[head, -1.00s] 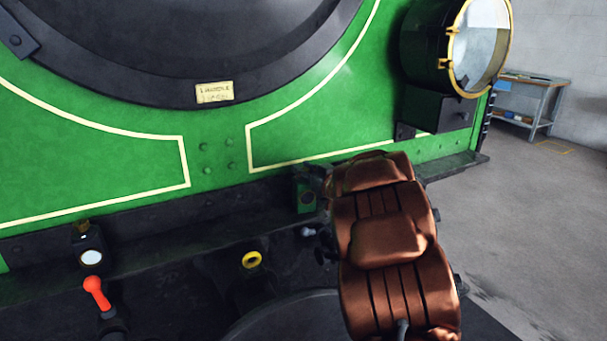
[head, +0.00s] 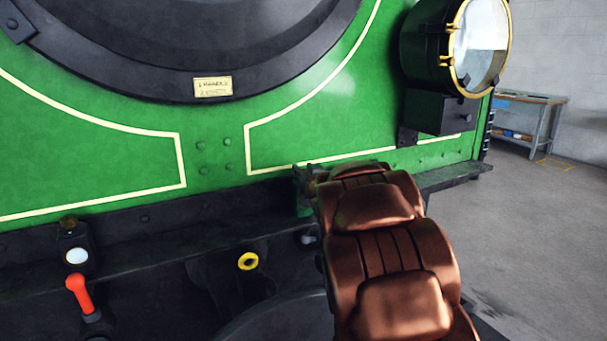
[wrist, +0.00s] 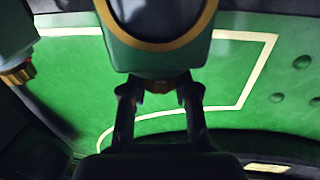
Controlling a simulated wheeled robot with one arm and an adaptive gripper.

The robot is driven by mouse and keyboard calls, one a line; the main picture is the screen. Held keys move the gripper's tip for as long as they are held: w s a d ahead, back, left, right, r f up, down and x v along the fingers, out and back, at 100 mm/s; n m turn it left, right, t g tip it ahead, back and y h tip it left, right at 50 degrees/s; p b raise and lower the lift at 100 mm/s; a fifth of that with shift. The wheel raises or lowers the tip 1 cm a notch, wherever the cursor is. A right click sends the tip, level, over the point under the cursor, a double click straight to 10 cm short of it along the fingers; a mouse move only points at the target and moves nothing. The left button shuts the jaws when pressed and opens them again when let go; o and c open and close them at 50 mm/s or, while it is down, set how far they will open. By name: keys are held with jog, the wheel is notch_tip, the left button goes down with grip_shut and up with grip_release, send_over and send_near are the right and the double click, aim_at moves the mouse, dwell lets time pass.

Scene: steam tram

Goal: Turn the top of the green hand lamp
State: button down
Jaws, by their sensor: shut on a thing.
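The green hand lamp (head: 303,207) stands on the dark ledge in front of the green panel, mostly hidden behind my arm in the head view. In the wrist view, its green body (wrist: 158,58) hangs from the top edge, with a dark round lens in a brass-coloured rim. The picture there appears upside down. The lamp's brass-coloured top (wrist: 158,86) sits between the fingertips of my gripper (wrist: 159,92), which is shut on it. In the head view my gripper (head: 306,178) shows only in part at the lamp's top.
A large round headlamp (head: 480,45) stands on the right. A workbench (head: 530,115) stands far right; floor there is clear.

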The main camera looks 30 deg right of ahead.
jog(key=shift+r, duration=0.1)
jog(key=c, duration=0.8)
grip_release()
jog(key=shift+v, duration=6)
